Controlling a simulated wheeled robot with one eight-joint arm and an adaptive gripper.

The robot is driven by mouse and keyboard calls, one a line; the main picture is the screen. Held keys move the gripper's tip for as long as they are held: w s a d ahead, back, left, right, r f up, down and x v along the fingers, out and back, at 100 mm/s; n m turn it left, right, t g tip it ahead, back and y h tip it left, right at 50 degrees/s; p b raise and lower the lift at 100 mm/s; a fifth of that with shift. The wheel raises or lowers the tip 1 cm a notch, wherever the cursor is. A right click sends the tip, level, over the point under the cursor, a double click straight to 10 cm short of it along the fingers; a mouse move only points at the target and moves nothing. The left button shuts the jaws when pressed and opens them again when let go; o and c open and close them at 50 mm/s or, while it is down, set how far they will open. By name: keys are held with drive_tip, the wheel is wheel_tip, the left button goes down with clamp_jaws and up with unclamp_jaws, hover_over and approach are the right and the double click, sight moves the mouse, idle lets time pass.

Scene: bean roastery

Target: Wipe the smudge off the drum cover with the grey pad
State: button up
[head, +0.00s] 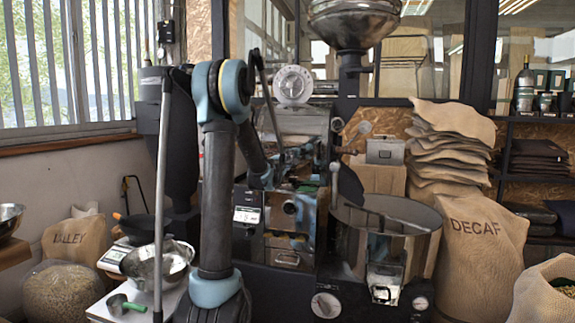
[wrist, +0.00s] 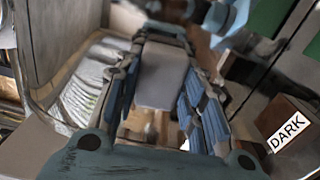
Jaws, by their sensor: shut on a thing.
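My gripper (wrist: 164,50) shows in the wrist view with its two blue-lined fingers on either side of a pale grey block, the grey pad (wrist: 161,78). It is shut on the pad. In the head view my arm stands in front of the roaster (head: 305,122), and I cannot make out the gripper or the pad clearly there. The roaster's metal drum housing is partly hidden behind my arm. I cannot pick out the drum cover or the smudge for sure in either view, nor tell whether the pad touches a surface.
A round cooling bin (head: 405,212) stands right of the roaster, with a DECAF sack (head: 473,245) beside it. A metal bowl (head: 158,262) and a green scoop (head: 127,303) are at the lower left. A DARK label (wrist: 288,131) shows at the wrist view's right.

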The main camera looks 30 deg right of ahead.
drive_tip(key=shift+w+a, duration=0.9)
drive_tip(key=shift+w, duration=0.25)
drive_tip(key=shift+w+a, duration=0.9)
drive_tip(key=shift+w, duration=0.2)
drive_tip(key=shift+v, duration=3)
drive_tip(key=v, duration=0.3)
